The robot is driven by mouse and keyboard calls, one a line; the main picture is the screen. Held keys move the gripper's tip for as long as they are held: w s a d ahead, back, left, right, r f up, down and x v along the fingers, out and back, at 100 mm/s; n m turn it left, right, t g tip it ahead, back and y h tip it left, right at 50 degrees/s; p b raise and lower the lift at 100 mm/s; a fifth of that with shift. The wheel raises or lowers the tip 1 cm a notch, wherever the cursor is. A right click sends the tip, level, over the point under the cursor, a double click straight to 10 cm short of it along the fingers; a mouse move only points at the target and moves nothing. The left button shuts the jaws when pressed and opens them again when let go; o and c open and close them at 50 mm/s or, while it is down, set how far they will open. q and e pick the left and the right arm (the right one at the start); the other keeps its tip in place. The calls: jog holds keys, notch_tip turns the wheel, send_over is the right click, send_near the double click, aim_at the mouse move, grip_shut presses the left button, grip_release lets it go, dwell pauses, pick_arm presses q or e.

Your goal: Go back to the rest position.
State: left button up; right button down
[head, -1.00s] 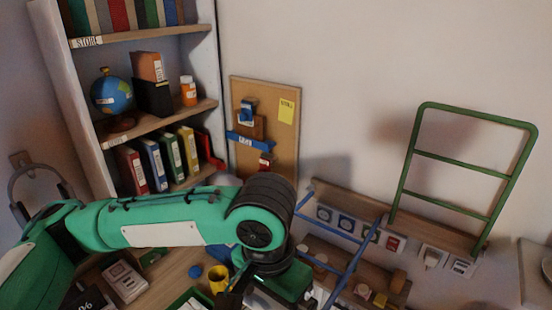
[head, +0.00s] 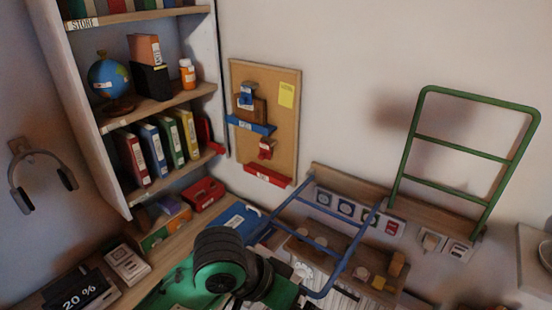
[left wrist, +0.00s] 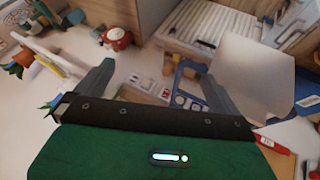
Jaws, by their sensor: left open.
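My left arm (head: 232,268), green with a black ribbed joint, shows at the bottom centre of the head view. Its gripper is hidden or out of frame there. In the left wrist view my left gripper (left wrist: 157,82) has its two grey fingers spread wide apart, with nothing held between them. Behind the fingers lies a pale surface with small items, including a blue frame-like piece (left wrist: 187,70). My right gripper shows in neither view.
A bookshelf (head: 160,110) with a globe (head: 109,76) and binders stands at the left. A corkboard (head: 285,130), a blue ladder-like frame (head: 322,212) and a green rail (head: 462,151) stand beyond the arm. Headphones (head: 22,200) hang at left. A red round thing (left wrist: 117,38) sits beyond the fingers.

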pick_arm(q)
jog(key=s+a+f+n+t+y, duration=0.1)
jog(key=a+f+n+t+y, duration=0.2)
jog(key=a+f, duration=0.95)
jog(key=s+a+f+n+y, duration=0.1)
jog(key=s+a+f+y, duration=0.1)
jog(key=s+a+f, duration=0.4)
jog(key=s+a+f+n+y, duration=0.2)
jog(key=s+a+f, duration=0.15)
jog(key=a, duration=0.45)
notch_tip(320, 180, down, 33)
jog(key=s+g+b, duration=0.2)
jog(key=s+a+f+g+b, duration=0.1)
jog(key=s+a+f, duration=0.2)
jog(key=s+f, duration=1.5)
notch_tip(320, 180, down, 2)
jog(key=shift+s+a+f+m, duration=0.1)
jog(key=shift+s+a+m, duration=0.1)
jog(key=shift+s+m, duration=0.1)
dwell(0.6)
